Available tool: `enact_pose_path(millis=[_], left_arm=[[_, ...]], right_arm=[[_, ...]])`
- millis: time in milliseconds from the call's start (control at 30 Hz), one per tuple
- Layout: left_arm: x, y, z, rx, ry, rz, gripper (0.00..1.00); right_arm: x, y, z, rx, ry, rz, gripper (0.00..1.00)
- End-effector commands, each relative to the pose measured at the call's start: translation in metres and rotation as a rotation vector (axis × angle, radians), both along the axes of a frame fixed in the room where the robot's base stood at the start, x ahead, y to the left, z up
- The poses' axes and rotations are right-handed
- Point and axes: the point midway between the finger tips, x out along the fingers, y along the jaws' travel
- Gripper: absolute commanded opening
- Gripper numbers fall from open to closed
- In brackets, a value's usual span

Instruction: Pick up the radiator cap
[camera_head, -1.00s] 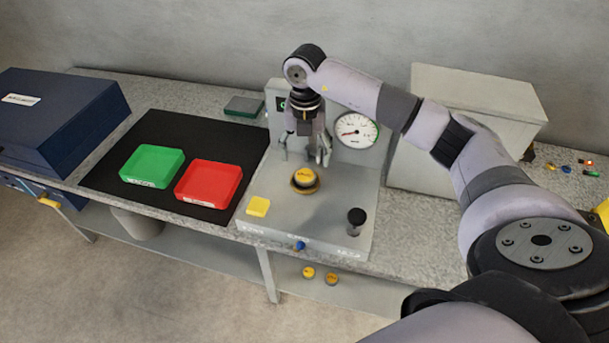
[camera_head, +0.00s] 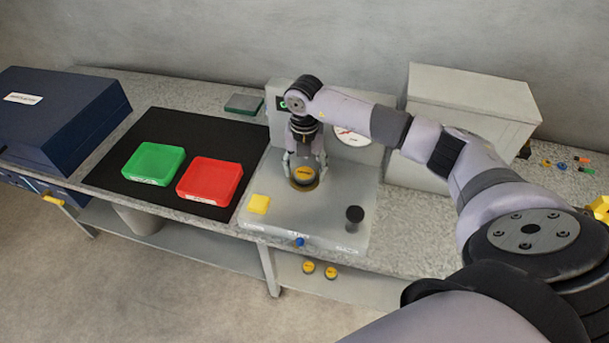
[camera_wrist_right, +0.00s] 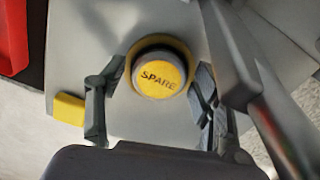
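A round cap with a yellow top (camera_head: 304,173) sits in a brass-coloured ring on the grey test stand (camera_head: 330,205). In the right wrist view the cap's top (camera_wrist_right: 159,76) reads "SPARE". My right gripper (camera_head: 305,178) is lowered over the cap, with its fingers apart on either side. In the right wrist view the right gripper's fingers (camera_wrist_right: 158,105) flank the cap; a gap shows at the left finger, and contact at the right one is unclear. Two more yellow-topped caps (camera_head: 309,267) (camera_head: 331,272) lie on the shelf below. My left gripper is not in view.
A green tray (camera_head: 153,163) and a red tray (camera_head: 210,181) stand on a black mat. The stand carries a yellow block (camera_head: 258,204), a black knob (camera_head: 354,214) and a gauge (camera_head: 352,137). A grey box (camera_head: 470,105) stands right, a blue case (camera_head: 60,115) left.

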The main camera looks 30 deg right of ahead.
Motion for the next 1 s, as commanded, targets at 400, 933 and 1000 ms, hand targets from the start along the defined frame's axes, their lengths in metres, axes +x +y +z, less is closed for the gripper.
enact_pose_path(millis=[400, 933, 1000], left_arm=[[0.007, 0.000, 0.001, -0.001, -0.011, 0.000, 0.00], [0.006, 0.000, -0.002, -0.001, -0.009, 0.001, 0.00], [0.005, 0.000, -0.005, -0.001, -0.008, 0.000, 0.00]], right_arm=[[0.000, 0.000, 0.000, 0.000, 0.000, 0.000, 0.30], [0.001, 0.000, 0.010, 0.000, -0.003, -0.001, 0.17], [0.002, 0.000, 0.020, -0.001, -0.006, -0.001, 0.17]])
